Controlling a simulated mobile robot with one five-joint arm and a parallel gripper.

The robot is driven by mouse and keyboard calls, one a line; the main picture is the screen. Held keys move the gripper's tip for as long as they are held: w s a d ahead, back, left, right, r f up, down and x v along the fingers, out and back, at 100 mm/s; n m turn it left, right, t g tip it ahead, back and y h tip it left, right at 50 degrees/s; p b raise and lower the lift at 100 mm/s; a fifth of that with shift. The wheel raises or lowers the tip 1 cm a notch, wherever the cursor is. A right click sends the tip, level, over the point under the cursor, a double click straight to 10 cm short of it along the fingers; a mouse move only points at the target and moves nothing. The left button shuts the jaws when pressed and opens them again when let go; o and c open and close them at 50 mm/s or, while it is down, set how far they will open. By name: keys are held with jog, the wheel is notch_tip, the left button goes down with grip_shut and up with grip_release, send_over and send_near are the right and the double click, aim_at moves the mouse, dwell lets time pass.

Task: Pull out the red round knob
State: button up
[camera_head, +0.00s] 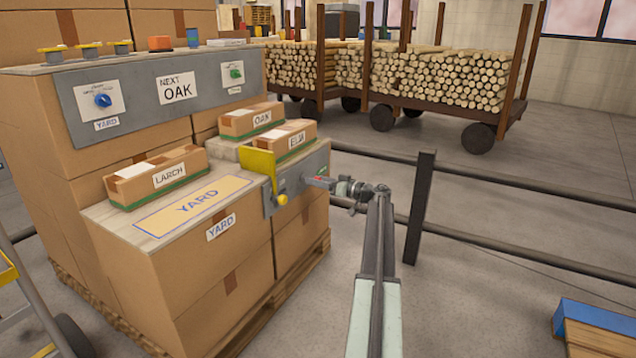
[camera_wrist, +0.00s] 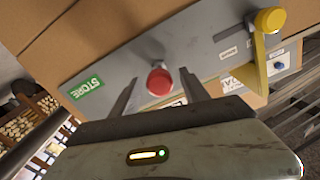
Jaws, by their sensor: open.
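The red round knob (camera_wrist: 159,81) sits on a grey metal panel (camera_wrist: 205,52) in the wrist view. My gripper (camera_wrist: 160,88) is open, with one finger on each side of the knob. Whether the fingers touch it cannot be told. In the head view my gripper (camera_head: 322,182) is at the right end of the grey panel (camera_head: 300,178), and a bit of red shows at its tip. The knob itself is mostly hidden there.
A yellow lever with a round end (camera_head: 281,199) is on the same panel, left of my gripper. A green STORE label (camera_wrist: 87,87) is beside the knob. Labelled cardboard boxes (camera_head: 160,178) stand on top. A dark post (camera_head: 420,205) and rails stand to the right.

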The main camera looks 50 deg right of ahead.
jog(key=v, duration=0.8)
